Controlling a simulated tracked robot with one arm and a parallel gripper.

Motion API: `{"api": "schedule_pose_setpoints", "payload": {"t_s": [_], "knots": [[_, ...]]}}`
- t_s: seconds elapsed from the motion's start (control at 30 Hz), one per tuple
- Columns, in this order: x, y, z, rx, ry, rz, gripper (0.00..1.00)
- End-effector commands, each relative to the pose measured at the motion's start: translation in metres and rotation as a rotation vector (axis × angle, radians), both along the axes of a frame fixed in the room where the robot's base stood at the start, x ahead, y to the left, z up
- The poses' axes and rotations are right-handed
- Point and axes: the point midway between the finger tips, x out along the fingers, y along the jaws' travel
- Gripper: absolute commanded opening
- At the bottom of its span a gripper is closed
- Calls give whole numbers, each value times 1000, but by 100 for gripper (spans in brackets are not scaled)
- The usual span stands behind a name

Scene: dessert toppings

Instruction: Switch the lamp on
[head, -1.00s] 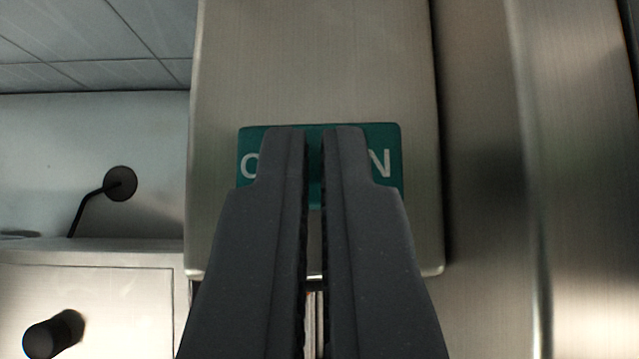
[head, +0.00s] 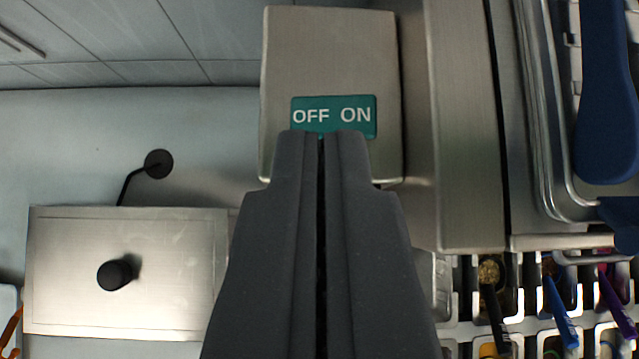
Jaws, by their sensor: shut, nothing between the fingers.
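A brushed-metal box (head: 331,55) stands upright ahead at the top centre of the head view. It bears a green label (head: 334,100) with the white words OFF and ON, OFF on the left and ON on the right. My gripper (head: 321,138) points at the box with its two dark fingers together and nothing between them. The fingertips overlap the lower edge of the label in the picture; I cannot tell whether they touch the box. No switch lever shows; the fingers hide the part of the box below the label. I cannot make out the lamp's bulb.
At left is a metal lid (head: 65,270) with a black knob (head: 115,274), and behind it a black disc on a bent stem (head: 158,164). At right are a metal panel (head: 465,130), a blue handle (head: 606,90) and several topping containers with coloured spoons (head: 560,310).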

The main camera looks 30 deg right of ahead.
Motion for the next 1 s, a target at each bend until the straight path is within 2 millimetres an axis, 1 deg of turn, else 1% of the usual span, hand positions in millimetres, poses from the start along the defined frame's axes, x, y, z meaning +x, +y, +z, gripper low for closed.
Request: {"api": "schedule_pose_setpoints", "payload": {"t_s": [0.1,0.2,0.3,0.67,0.77,0.87,0.9,0.97,1.0], "knots": [[-14,3,12,0,1,0,0],[-21,5,19,-1,2,1,0],[-24,5,22,-1,2,1,0],[-25,3,26,0,-4,0,0],[-32,-4,36,0,-25,-3,0],[-44,-19,56,2,-66,-6,0],[-52,-26,67,4,-88,-8,0],[-64,-38,80,5,-118,-9,0],[-74,-45,91,6,-142,-9,0]]}}
